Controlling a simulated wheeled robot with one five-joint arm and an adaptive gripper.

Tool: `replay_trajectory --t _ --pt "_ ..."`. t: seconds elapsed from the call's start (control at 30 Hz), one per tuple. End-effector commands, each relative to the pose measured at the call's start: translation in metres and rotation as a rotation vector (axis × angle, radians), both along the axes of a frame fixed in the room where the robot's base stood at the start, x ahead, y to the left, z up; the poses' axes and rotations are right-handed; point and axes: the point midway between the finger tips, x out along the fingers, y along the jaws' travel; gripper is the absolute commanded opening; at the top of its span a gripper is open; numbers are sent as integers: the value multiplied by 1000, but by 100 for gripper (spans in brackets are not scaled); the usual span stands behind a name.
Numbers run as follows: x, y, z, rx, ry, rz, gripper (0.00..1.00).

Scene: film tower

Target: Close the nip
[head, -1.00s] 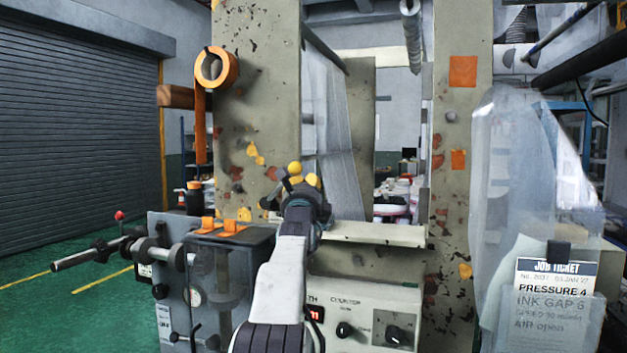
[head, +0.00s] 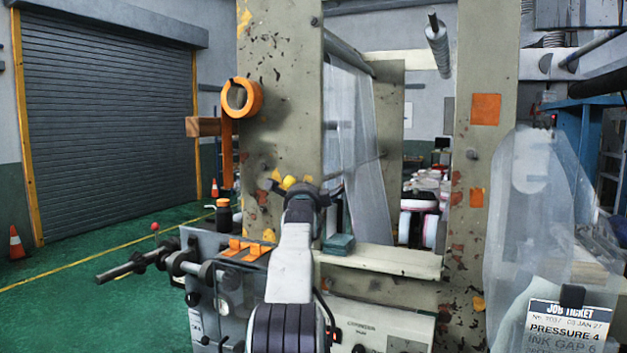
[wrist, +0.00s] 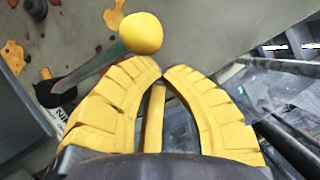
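The nip lever shows in the wrist view as a grey arm (wrist: 88,80) with a yellow ball knob (wrist: 141,33) at its end. It runs up and right from a dark pivot on the machine's side post; a partly covered label near the pivot seems to read "NIP". My gripper (wrist: 163,70) has yellow ribbed fingers, their tips almost together, with nothing seen held at the tips. The knob lies just beyond and slightly left of the tips, apart from them in the picture. In the head view my gripper (head: 305,185) is before the left post, and my arm hides most of the lever.
The left post (head: 280,110) carries an orange tape roll (head: 242,97). A grey box with a protruding shaft (head: 135,265) stands at lower left. A ledge (head: 390,260) crosses between the posts. A job ticket (head: 568,325) hangs right. Green floor is open at left.

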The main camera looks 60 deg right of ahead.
Motion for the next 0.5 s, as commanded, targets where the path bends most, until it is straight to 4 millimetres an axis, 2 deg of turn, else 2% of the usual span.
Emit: replay_trajectory --t 0.03,0.5 --pt "4 0 5 0 12 3 0" --pt "17 -1 7 -3 21 18 0"
